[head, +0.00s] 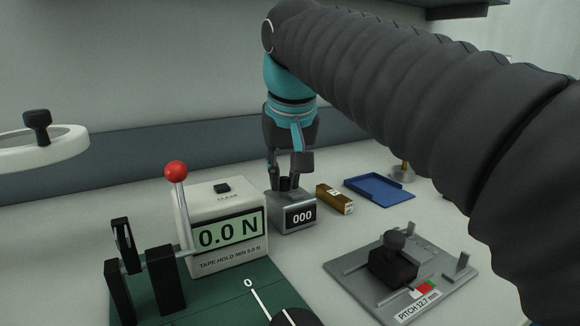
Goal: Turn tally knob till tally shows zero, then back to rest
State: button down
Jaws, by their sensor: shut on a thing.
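The tally (293,214) is a small grey box with a dark display that reads 000. It stands on the table right of the force readout. A dark knob (286,184) sits on its top and is partly hidden by the fingers. My gripper (288,180) points down over the tally. Its fingers are shut on the knob.
A white readout (222,262) showing 0.0 N and a red-balled lever (176,172) stand left, on a green base (210,312). A brown box (334,198), a blue tray (380,190) and a grey pitch fixture (350,270) lie to the right.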

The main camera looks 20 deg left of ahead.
jog(key=shift+a+m+t+h, duration=0.1)
jog(key=shift+m+t+h, duration=0.35)
jog(key=shift+m, duration=1.05)
jog(key=shift+h, duration=0.25)
jog(key=shift+g, duration=0.25)
jog(key=c, duration=1.1)
grip_release()
jog(key=v, duration=1.2)
jog(key=shift+s, duration=0.1)
